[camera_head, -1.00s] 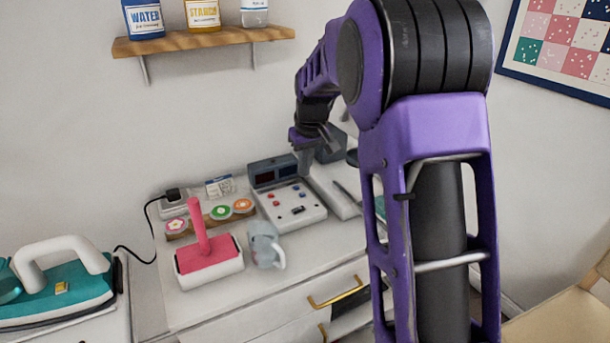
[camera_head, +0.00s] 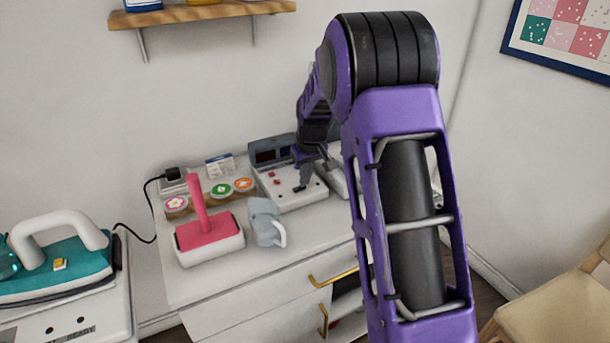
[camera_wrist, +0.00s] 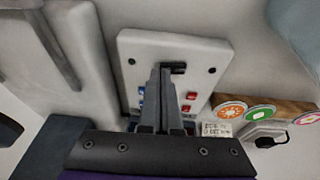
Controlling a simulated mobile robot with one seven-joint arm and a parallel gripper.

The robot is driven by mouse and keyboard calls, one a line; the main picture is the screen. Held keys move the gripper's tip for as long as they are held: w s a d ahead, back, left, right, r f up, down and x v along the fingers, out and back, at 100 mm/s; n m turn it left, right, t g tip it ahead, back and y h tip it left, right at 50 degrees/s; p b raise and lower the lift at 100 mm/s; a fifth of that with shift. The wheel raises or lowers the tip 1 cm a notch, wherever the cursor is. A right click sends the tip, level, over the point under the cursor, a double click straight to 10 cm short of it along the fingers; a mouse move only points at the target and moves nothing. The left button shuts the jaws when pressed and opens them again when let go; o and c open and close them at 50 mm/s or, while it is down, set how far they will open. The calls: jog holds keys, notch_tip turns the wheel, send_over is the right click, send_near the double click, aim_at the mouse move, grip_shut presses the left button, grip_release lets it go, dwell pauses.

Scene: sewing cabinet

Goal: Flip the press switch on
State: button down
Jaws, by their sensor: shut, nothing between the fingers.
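The press control box (camera_head: 279,190) is a pale grey unit with a dark display (camera_head: 270,155) at its back and small red buttons on its sloping top. It also shows in the wrist view (camera_wrist: 132,52). A black switch (camera_wrist: 178,68) sits on its panel, right at my fingertips in the wrist view. My gripper (camera_head: 298,188) is shut and empty, pointing down over the panel. It also shows in the wrist view (camera_wrist: 161,70). The fingers cover part of the panel and the switch's edge. I cannot tell whether they touch the switch or which way it is set.
An iron (camera_head: 55,262) stands far left. A shelf (camera_head: 200,14) hangs above.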

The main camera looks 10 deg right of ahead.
jog(key=shift+f, duration=0.1)
jog(key=shift+d+f+y, duration=0.15)
jog(key=shift+f+y, duration=0.1)
jog(key=shift+y, duration=0.25)
jog(key=shift+a, duration=0.2)
jog(key=shift+s+a+r, duration=0.25)
jog(key=shift+a+r, duration=0.05)
jog(key=shift+a, duration=0.35)
jog(key=shift+r+p, duration=0.1)
jog(key=shift+p, duration=0.2)
